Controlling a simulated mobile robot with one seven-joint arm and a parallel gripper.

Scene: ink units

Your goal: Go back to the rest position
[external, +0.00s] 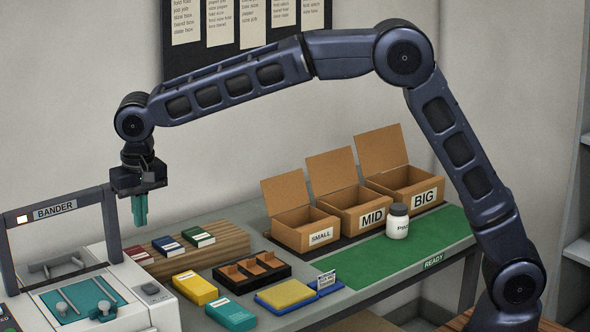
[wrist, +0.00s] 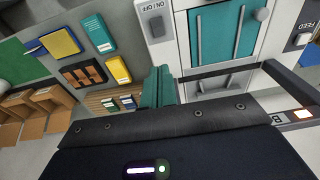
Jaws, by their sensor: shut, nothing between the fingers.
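My gripper (external: 139,210) hangs from my arm at the left of the external view, pointing down. Its teal fingers are together with nothing between them. It is in the air between the bander machine (external: 96,290) and the wooden rack, above the rack's left end. In the wrist view the teal fingers (wrist: 160,86) show in front of the machine's edge. My arm arches high from its base at the lower right over the bench.
The wooden rack (external: 229,240) holds several small books. Yellow (external: 195,288) and teal (external: 231,314) packs, a black tray (external: 228,284) and a yellow pad (external: 285,294) lie in front.

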